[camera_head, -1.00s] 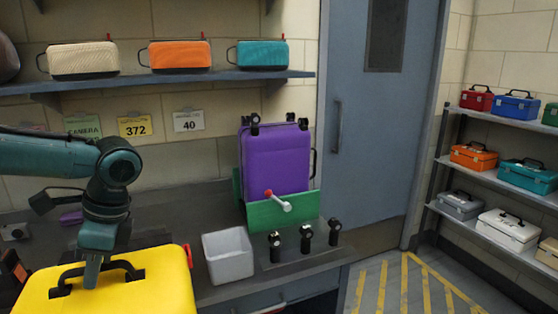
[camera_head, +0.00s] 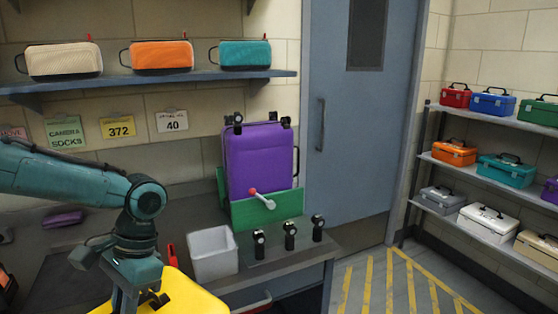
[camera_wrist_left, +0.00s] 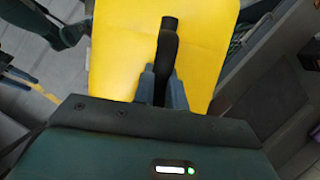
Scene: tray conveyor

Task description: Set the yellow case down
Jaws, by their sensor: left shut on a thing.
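The yellow case (camera_head: 187,294) is at the bottom of the head view, partly cut off by the frame edge. My left gripper (camera_head: 132,300) is over its top, shut on the case's dark handle. In the left wrist view, the yellow case (camera_wrist_left: 122,55) fills the middle, and the left gripper's fingers (camera_wrist_left: 161,88) close on the black handle from both sides. What lies under the case is hidden.
A grey bin (camera_head: 213,254) stands on the dark counter (camera_head: 100,262). Beside it, a purple case (camera_head: 259,165) sits upright in a green holder (camera_head: 285,211), with several small black-topped items in front. A wall shelf (camera_head: 150,79) and a side rack (camera_head: 470,165) hold more cases. Yellow-striped floor is clear at right.

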